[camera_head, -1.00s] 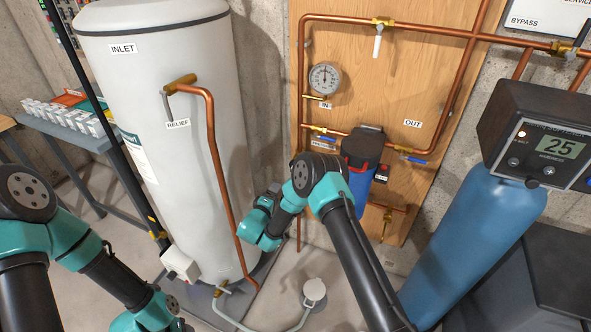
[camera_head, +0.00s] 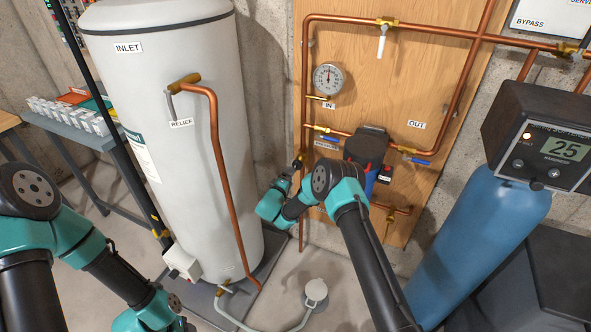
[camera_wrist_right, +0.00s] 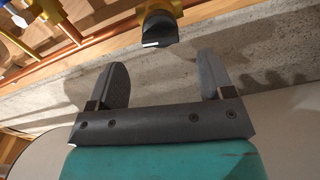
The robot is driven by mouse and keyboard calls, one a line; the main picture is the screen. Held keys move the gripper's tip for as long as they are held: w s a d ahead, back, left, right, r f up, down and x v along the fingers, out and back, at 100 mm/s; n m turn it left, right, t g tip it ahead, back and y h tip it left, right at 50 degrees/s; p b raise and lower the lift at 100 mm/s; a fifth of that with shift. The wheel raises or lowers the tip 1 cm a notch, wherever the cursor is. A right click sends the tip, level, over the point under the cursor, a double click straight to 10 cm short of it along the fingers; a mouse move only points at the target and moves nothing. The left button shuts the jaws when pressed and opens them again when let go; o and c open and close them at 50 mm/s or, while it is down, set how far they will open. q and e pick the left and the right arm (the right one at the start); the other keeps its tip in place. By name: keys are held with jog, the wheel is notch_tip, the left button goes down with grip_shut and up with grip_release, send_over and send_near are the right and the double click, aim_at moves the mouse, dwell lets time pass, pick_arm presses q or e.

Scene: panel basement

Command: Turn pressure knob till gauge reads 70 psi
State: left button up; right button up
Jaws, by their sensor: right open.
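The pressure gauge (camera_head: 328,78) is a round white dial on the wooden board; its needle points roughly upward, but the numbers are too small to read. The pressure knob (camera_wrist_right: 160,28) is black with a white mark, on a brass body at the top middle of the right wrist view. In the head view its brass fitting (camera_head: 299,160) is on the copper pipe below the gauge, mostly hidden by my gripper. My right gripper (camera_wrist_right: 162,65) is open and empty; the knob lies just beyond and between its fingertips, apart from them. My left gripper is out of view.
A white tank (camera_head: 180,150) with a copper relief pipe (camera_head: 219,140) stands left of my right gripper. A blue filter housing (camera_head: 370,183) and valves are on the board to its right. A blue softener tank (camera_head: 480,235) stands at right.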

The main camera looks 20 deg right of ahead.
aim_at(297, 166)
jog(key=x, duration=0.6)
jog(key=shift+w+d, duration=0.25)
jog(key=shift+w, duration=0.05)
jog(key=c, duration=0.9)
